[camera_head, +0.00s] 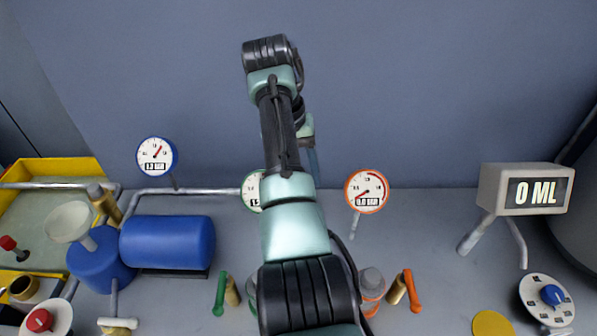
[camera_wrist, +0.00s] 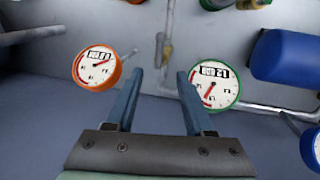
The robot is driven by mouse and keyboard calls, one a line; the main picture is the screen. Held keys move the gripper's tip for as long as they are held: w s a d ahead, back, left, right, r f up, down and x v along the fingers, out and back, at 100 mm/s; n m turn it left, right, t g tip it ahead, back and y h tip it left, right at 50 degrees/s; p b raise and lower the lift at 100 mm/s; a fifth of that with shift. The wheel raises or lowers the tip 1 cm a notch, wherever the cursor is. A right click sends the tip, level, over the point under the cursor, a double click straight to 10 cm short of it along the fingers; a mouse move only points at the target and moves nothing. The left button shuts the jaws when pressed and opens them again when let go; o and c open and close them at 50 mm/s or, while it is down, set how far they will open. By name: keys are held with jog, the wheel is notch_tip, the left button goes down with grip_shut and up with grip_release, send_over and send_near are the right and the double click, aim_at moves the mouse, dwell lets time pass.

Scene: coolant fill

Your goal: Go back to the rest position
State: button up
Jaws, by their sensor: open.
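My gripper (camera_wrist: 160,75) is open and empty in the wrist view, its two blue-grey fingers apart with only the grey floor and pipes behind them. In the head view my arm rises up the middle and hides most of the gripper. An orange-rimmed gauge (camera_head: 367,191) stands right of my arm; it also shows left of the fingers in the wrist view (camera_wrist: 97,66). A green-rimmed gauge (camera_wrist: 215,85) shows by the right finger in the wrist view and is mostly hidden behind my arm in the head view. A blue-rimmed gauge (camera_head: 157,156) stands at the left.
A blue tank (camera_head: 168,242), a funnel (camera_head: 70,222) and a yellow-edged tray (camera_head: 60,167) are at the left. Green (camera_head: 220,294) and orange (camera_head: 411,290) valve handles flank my arm. A display (camera_head: 527,189) reading 0 ML and a blue-knobbed dial (camera_head: 551,296) are at the right. The back wall is bare.

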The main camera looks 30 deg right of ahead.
jog(key=w+r+t, duration=0.1)
jog(key=w, duration=0.1)
jog(key=w+a+r+t, duration=0.1)
jog(key=w+t, duration=0.1)
jog(key=w+a+r+n+t+h, duration=0.1)
jog(key=w, duration=0.1)
jog(key=shift+w+r+t, duration=0.3)
jog(key=shift+r+t, duration=0.1)
jog(key=w+a+r+n+t, duration=0.1)
jog(key=w+a+r+t, duration=0.1)
jog(key=a+r+t, duration=0.45)
jog(key=w+a+r+n+t, duration=0.1)
jog(key=w+r+t, duration=0.15)
jog(key=r, duration=0.75)
jog(key=s+a+r+t, duration=0.5)
jog(key=r+t, duration=0.1)
jog(key=r, duration=0.4)
jog(key=s+a+r+n+t+y, duration=0.1)
jog(key=s+a+r+t, duration=0.2)
jog(key=s+r, duration=0.4)
jog(key=s+a+r+n+t+y, duration=0.1)
jog(key=s+r+t, duration=0.4)
jog(key=s, duration=0.8)
notch_tip(320, 180, up, 3)
jog(key=shift+a+r+t+y, duration=0.1)
jog(key=shift+a+t+y, duration=0.3)
jog(key=shift+a, duration=0.7)
